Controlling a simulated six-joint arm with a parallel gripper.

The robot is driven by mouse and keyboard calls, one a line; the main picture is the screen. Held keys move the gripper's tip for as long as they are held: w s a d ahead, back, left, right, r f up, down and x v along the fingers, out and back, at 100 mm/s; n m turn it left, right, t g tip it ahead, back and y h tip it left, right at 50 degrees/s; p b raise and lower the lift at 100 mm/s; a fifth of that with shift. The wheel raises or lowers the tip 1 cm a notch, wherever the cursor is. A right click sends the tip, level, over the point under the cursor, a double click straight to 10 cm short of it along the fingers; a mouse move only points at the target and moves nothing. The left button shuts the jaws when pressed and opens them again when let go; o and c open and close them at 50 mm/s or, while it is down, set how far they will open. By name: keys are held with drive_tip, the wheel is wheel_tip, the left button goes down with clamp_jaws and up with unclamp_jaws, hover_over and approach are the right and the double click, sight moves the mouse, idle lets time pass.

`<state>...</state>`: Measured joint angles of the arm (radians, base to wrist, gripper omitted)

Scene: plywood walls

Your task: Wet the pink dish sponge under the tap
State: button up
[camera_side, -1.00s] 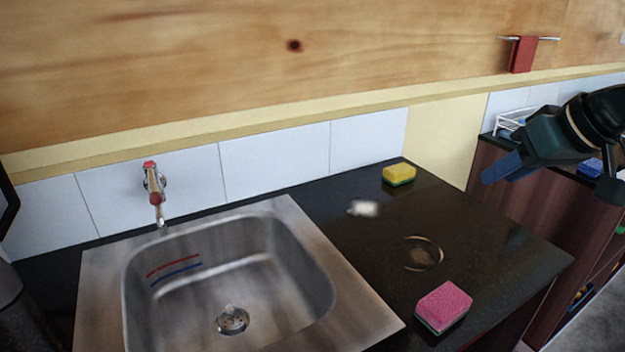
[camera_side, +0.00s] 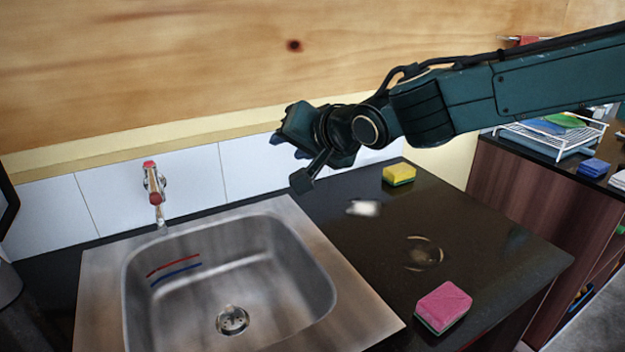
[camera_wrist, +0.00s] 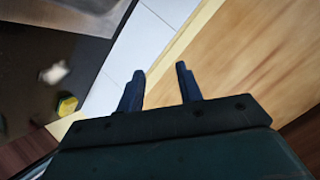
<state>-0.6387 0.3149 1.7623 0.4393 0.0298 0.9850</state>
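The pink dish sponge (camera_side: 443,304) lies on the black counter near its front edge, right of the sink, pink side up with green below. The tap (camera_side: 154,192), chrome with red parts, is on the white tiled wall above the back of the steel sink (camera_side: 252,268). My gripper (camera_side: 290,160) is in the air over the back of the counter, near the sink's back right corner, well away from the pink sponge. In the wrist view its two dark blue fingers (camera_wrist: 160,88) are apart with nothing between them. The pink sponge is not in the wrist view.
A yellow sponge (camera_side: 398,174) sits at the back of the counter and shows in the wrist view (camera_wrist: 67,105). A white blurred patch (camera_side: 363,208) and a round ring mark (camera_side: 422,253) are on the counter. A dish rack (camera_side: 550,138) stands on the brown cabinet at right.

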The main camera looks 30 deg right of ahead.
drive_tip(key=w+a+f+t+y, duration=0.1)
drive_tip(key=w+a+f, duration=0.15)
drive_tip(key=a, duration=0.65)
drive_tip(key=m+t+y, duration=0.1)
drive_tip(key=t+y, duration=0.1)
approach(150, 186)
drive_tip(key=v, duration=0.4)
drive_tip(key=shift+f, duration=0.2)
drive_tip(key=shift+w+a, duration=0.1)
drive_tip(key=shift+w, duration=0.05)
drive_tip(key=shift+f+x, duration=0.15)
drive_tip(key=shift+x, duration=3.2)
drive_tip(key=shift+f+x, duration=0.1)
drive_tip(key=shift+x, duration=3.25)
clamp_jaws()
